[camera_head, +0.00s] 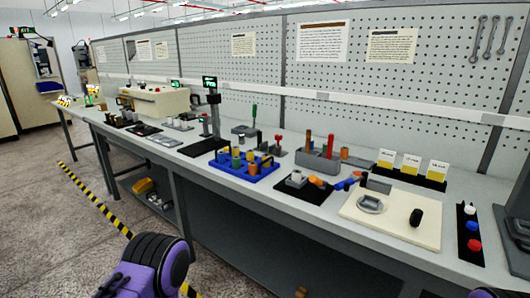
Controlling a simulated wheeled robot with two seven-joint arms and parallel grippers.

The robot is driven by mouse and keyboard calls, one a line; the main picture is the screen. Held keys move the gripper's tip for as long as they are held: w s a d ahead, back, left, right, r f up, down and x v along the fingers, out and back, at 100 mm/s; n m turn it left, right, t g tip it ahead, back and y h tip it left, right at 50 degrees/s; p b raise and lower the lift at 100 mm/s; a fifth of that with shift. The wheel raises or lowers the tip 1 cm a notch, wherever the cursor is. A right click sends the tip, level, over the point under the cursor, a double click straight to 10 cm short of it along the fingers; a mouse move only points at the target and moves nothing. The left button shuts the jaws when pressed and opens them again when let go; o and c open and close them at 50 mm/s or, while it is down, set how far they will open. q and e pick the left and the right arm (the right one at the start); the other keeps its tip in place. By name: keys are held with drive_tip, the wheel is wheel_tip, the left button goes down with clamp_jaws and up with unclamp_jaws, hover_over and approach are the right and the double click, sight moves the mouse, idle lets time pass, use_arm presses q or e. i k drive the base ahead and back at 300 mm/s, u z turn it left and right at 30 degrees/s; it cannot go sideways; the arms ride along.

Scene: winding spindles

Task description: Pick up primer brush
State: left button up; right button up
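I cannot single out the primer brush with certainty at this size. Thin upright items that could be handles stand on the bench: a brown one (308,140) and a red one (330,146) at the grey tray (318,164), and a green one (254,114) farther back. A purple link of my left arm shows at the bottom left, in front of the bench, and a small purple part at the bottom right edge. Neither gripper's fingers are in view.
The long grey workbench (240,192) holds a blue tray (243,178) of cylinders, a cream board (390,222) with a black cylinder (416,217), and a dark strip (470,238) with coloured knobs. A pegboard (400,75) rises behind. Floor is open at left.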

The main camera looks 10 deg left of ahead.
sight(330, 137)
drive_tip(key=u, duration=1.85)
drive_tip(key=i, duration=2)
drive_tip(key=z, duration=3.25)
